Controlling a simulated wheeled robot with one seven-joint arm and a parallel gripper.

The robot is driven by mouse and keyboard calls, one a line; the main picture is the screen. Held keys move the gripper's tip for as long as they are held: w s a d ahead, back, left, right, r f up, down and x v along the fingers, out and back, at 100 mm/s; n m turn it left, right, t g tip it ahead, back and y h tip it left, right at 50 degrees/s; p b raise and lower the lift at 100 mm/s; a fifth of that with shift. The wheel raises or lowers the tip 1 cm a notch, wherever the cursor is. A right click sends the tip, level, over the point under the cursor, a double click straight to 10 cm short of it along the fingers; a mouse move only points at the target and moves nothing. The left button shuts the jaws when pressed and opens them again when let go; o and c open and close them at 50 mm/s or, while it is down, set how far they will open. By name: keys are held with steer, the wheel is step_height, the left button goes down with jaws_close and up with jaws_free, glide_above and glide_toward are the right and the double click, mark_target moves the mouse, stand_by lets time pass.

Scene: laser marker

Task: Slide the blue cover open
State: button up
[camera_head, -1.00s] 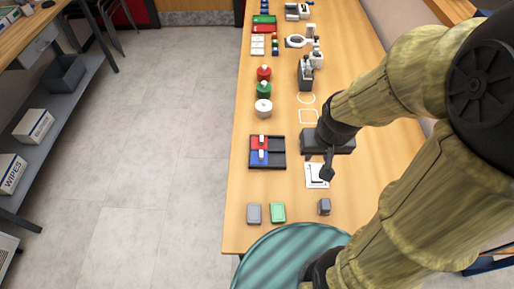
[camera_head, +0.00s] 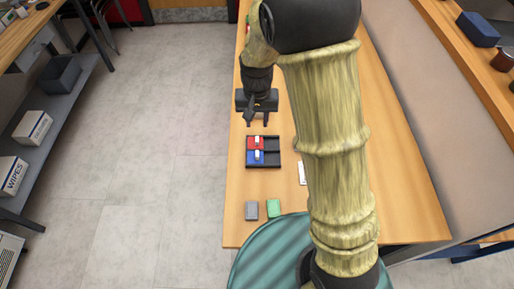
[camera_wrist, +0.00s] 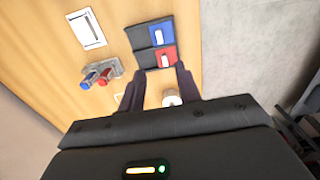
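The blue cover (camera_head: 251,158) sits in the left half of the near lane of a black two-lane frame (camera_head: 272,162). It has a white upright handle. A red cover (camera_head: 250,143) with a similar handle sits in the lane behind it. The wrist view shows the blue cover (camera_wrist: 158,36) beyond the red cover (camera_wrist: 160,60), with dark, empty lane halves to their left. My gripper (camera_head: 258,122) is open and empty, above and behind the frame on its far side. Its fingertips (camera_wrist: 157,85) point toward the frame, apart from both covers.
A grey block (camera_head: 251,210) and a green block (camera_head: 273,208) lie near the table's near edge. The wrist view shows a white switch plate (camera_wrist: 87,30), a fixture with blue and red knobs (camera_wrist: 100,75) and a white round object (camera_wrist: 172,99). My arm hides much of the table.

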mark_target(257, 153)
steer(key=shift+f, duration=0.1)
step_height(257, 153, down, 17)
steer(key=p, duration=0.3)
steer(key=shift+f, duration=0.1)
stand_by(0.6)
jaws_close()
